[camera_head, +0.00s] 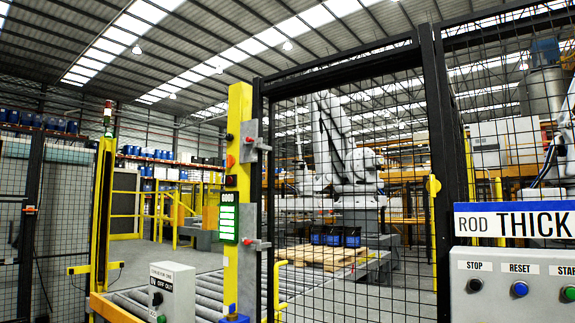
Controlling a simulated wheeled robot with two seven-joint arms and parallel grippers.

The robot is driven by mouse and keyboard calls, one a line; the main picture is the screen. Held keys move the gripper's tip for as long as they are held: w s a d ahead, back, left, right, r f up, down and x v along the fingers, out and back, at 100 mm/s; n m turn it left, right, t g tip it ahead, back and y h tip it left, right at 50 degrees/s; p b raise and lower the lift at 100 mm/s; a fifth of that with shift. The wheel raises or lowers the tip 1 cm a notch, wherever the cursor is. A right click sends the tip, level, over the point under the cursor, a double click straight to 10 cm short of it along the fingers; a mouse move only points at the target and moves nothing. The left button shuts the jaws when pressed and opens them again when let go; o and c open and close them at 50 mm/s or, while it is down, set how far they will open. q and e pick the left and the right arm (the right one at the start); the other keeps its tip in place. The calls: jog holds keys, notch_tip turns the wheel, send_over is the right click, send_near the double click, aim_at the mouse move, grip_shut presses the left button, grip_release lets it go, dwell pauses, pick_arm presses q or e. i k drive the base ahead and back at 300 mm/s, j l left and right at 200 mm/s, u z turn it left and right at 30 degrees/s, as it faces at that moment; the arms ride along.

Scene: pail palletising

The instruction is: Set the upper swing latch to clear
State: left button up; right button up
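The upper swing latch (258,145) is a grey metal piece with a small red knob, mounted high on the yellow post (239,100). Its arm points right, reaching across the black frame upright of the mesh gate (350,190). A similar lower latch (257,244) with a red knob sits further down the same post and also points right. The gate looks closed against the post. I cannot tell from here whether either latch touches the gate frame. Neither of my grippers is in view.
A control box (515,285) with stop, reset and start buttons stands at the front right, under a "ROD THICK" sign (515,221). A smaller switch box (172,290) and a roller conveyor (205,296) are left of the post. Behind the mesh, dark pails (335,236) stand on a wooden pallet (322,257).

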aim_at(249, 140)
jog(key=i+l+u, duration=0.15)
jog(key=i, duration=0.15)
jog(key=i+l+u, duration=0.2)
jog(key=i, duration=0.15)
jog(key=i+u, duration=0.2)
jog(key=u, duration=0.25)
jog(key=i+l+u, duration=0.1)
jog(key=u, duration=0.35)
jog(key=i, duration=0.1)
